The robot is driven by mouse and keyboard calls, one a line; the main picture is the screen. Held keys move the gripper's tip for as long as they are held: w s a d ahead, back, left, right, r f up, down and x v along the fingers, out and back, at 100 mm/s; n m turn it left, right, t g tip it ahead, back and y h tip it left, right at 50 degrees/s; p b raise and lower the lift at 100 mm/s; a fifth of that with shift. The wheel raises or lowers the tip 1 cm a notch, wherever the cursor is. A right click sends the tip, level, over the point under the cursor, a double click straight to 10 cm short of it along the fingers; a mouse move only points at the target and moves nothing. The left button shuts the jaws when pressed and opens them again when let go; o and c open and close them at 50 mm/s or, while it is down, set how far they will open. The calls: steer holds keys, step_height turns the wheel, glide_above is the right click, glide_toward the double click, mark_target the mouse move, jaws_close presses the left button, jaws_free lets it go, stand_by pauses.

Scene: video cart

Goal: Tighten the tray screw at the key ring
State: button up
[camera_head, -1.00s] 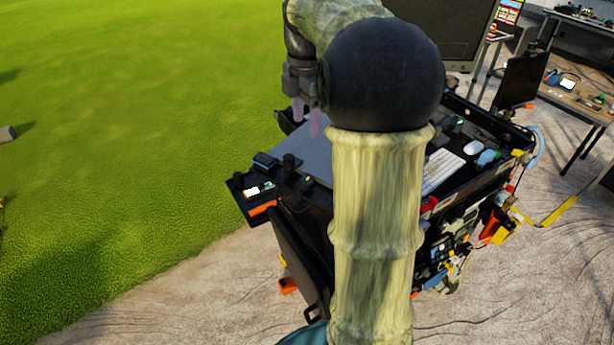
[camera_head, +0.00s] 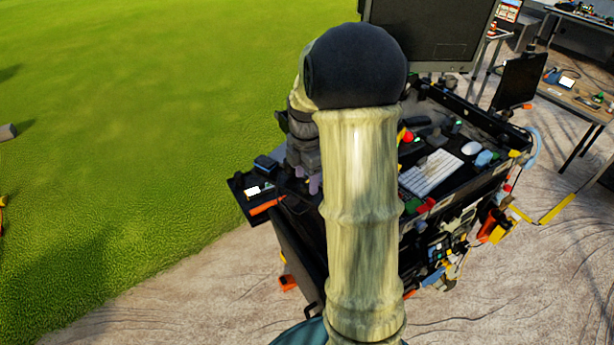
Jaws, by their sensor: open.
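My gripper (camera_head: 307,179) points down at the left end of the black cart, beside the small side tray (camera_head: 239,192). Its pinkish fingertips are partly hidden by my forearm; they are open, and nothing shows between them. A black box, a small white item (camera_head: 253,190) and an orange item (camera_head: 266,206) lie on the side tray, left of my fingers. I cannot make out the tray screw or the key ring; they are too small or hidden behind my arm. I cannot tell whether my fingertips touch anything.
The cart top holds a white keyboard (camera_head: 431,173), a white mouse (camera_head: 471,148) and several small items. A large dark monitor (camera_head: 428,35) rises at the back. A workbench (camera_head: 573,100) stands far right. Open grass (camera_head: 120,150) lies to the left.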

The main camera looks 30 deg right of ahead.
steer(key=shift+f, duration=0.65)
steer(key=c, duration=1)
